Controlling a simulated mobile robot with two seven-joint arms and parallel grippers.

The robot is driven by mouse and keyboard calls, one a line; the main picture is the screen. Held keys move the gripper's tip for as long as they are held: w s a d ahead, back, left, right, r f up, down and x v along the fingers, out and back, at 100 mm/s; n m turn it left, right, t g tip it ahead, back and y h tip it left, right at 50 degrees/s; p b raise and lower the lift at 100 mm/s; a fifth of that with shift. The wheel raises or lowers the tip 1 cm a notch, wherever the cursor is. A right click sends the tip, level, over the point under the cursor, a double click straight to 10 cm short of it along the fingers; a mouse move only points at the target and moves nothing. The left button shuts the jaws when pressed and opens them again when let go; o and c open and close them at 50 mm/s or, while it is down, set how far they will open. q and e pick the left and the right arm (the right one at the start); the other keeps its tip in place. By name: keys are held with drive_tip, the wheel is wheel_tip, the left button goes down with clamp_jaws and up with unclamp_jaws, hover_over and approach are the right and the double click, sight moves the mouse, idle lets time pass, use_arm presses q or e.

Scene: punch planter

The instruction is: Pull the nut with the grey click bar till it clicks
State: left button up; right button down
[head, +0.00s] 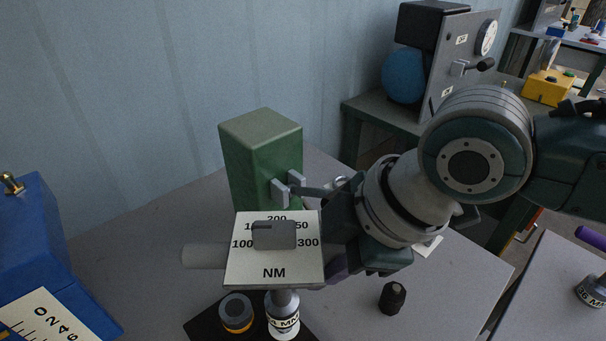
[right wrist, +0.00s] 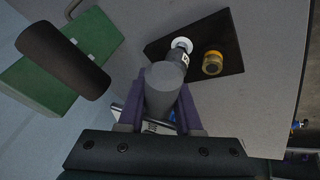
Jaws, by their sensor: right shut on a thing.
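The grey click bar (head: 205,256) lies level behind a pale dial plate (head: 273,274) marked NM; its left end sticks out past the plate. My right gripper (head: 335,268) is mostly hidden by the plate in the head view. In the right wrist view its purple fingers (right wrist: 160,112) are shut on a thick grey cylinder (right wrist: 163,85), which looks like part of the bar. A socket with a white MM label (head: 283,318) stands below the plate; I cannot tell whether it is joined to the bar. No nut can be made out. My left gripper is out of view.
A yellow-banded socket (head: 236,314) stands on a black mat (head: 203,326). A green block (head: 262,150) with a grey clamp stands behind. A blue box (head: 45,235) is at left, a small black knob (head: 392,297) at right. Some bare table lies between the blue box and plate.

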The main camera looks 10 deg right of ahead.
drive_tip(key=shift+f+b, duration=1.35)
drive_tip(key=shift+f, duration=0.45)
drive_tip(key=s+m+h+p, duration=0.1)
drive_tip(key=m+p, duration=0.1)
drive_tip(key=m, duration=0.2)
drive_tip(key=s+a+m+t+h+p, duration=0.1)
drive_tip(key=s+m+h+p, duration=0.1)
drive_tip(key=m+p, duration=0.1)
drive_tip(key=s+a+m+t+h+p, duration=0.1)
drive_tip(key=m+h+p, duration=0.1)
drive_tip(key=m, duration=0.3)
drive_tip(key=shift+s+p, duration=0.2)
drive_tip(key=shift+p, duration=0.35)
idle(0.6)
